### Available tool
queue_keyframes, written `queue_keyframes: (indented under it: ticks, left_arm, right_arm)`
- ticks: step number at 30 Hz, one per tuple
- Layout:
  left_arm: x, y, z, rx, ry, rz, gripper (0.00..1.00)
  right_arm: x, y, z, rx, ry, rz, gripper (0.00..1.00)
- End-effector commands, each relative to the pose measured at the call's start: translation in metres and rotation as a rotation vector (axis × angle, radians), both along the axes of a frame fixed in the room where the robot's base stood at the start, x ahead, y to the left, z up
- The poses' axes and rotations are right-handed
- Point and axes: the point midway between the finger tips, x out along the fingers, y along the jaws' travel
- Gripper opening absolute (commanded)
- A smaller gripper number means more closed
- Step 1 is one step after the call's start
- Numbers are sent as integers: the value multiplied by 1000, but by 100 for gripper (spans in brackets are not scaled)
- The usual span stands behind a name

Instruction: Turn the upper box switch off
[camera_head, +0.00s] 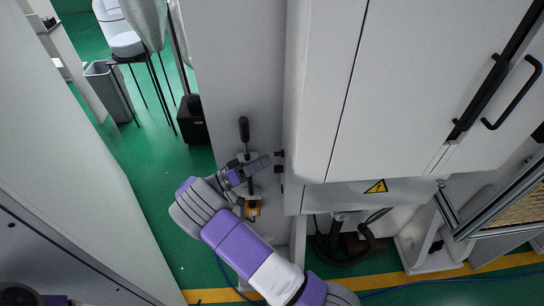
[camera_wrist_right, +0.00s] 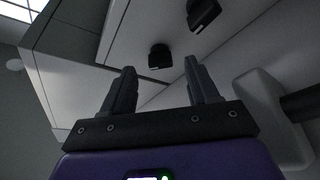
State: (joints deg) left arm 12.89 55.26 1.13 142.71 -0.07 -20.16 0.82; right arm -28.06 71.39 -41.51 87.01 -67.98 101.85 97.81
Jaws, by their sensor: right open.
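Two small black switches stick out from the left side of the pale cabinet, an upper one (camera_head: 279,154) and a lower one (camera_head: 280,168). In the right wrist view two black switches show ahead of the fingers, one nearer the middle (camera_wrist_right: 159,57) and one at the top right (camera_wrist_right: 202,14); I cannot tell there which is the upper one. My right gripper (camera_head: 260,168) is just left of the switches. It is open and empty in the wrist view (camera_wrist_right: 160,82), its fingers apart from both switches. My left gripper is not in view.
A lever with a black handle (camera_head: 244,130) stands behind my right gripper, and a yellowish fitting (camera_head: 253,208) sits below it. The cabinet (camera_head: 400,100) has long black door handles and a yellow warning sign (camera_head: 376,186). Green floor (camera_head: 140,155) is clear at left.

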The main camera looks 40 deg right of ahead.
Motion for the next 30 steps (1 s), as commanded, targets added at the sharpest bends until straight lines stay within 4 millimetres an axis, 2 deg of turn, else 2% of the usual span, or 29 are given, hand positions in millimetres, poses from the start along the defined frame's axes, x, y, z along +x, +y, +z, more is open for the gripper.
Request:
queue_keyframes:
  ticks: [6, 17, 20, 28, 30]
  left_arm:
    - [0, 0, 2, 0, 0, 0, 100]
    - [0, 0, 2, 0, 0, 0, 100]
    - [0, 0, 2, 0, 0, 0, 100]
    - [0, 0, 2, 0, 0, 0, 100]
    - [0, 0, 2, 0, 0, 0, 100]
  right_arm:
    - [-8, -27, 9, 0, 1, -2, 60]
    - [-10, -33, 10, 1, 1, 0, 60]
    - [-9, -33, 10, 1, 1, 0, 47]
    - [-9, -33, 10, 1, 2, 0, 6]
    - [-9, -33, 10, 1, 2, 0, 4]
